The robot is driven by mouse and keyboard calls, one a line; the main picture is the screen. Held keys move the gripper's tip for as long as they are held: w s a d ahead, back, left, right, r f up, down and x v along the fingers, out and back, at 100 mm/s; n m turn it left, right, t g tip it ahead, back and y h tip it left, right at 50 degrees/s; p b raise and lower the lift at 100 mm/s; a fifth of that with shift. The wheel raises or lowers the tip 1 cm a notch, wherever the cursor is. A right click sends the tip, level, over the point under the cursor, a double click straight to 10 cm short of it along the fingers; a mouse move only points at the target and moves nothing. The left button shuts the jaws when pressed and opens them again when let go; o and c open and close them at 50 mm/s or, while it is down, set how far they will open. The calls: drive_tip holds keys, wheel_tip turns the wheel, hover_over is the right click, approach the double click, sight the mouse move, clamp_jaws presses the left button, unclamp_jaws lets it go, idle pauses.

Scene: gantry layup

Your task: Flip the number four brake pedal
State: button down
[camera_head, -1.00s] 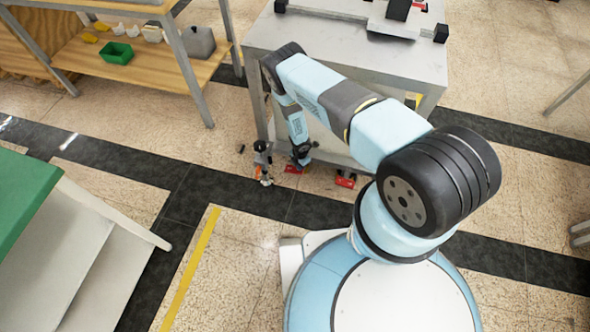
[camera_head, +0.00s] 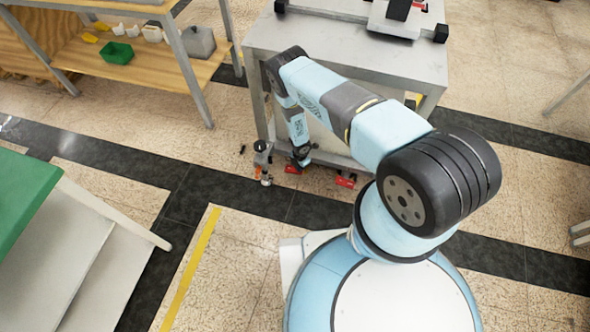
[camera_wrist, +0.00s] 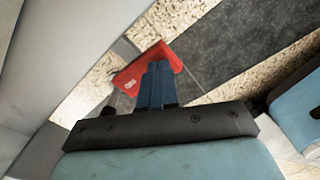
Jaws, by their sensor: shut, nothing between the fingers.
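A red brake pedal (camera_wrist: 140,72) with a white marking shows in the wrist view, low by the grey table. The marking is too small to read surely. My gripper's blue fingers (camera_wrist: 158,68) are together and empty, overlapping the pedal in the picture; I cannot tell whether they touch it. In the head view my gripper (camera_head: 301,162) is low beside the table's near edge, just by a red pedal (camera_head: 292,169) that it partly hides. Another red pedal (camera_head: 346,181) sits to its right. I cannot tell which is number four.
A wooden shelf unit (camera_head: 150,65) is at upper left. A green-topped bench (camera_head: 25,200) is at left. The floor between is clear.

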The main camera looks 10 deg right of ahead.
drive_tip(key=shift+f, duration=0.45)
idle(0.3)
drive_tip(key=shift+r, duration=3.55)
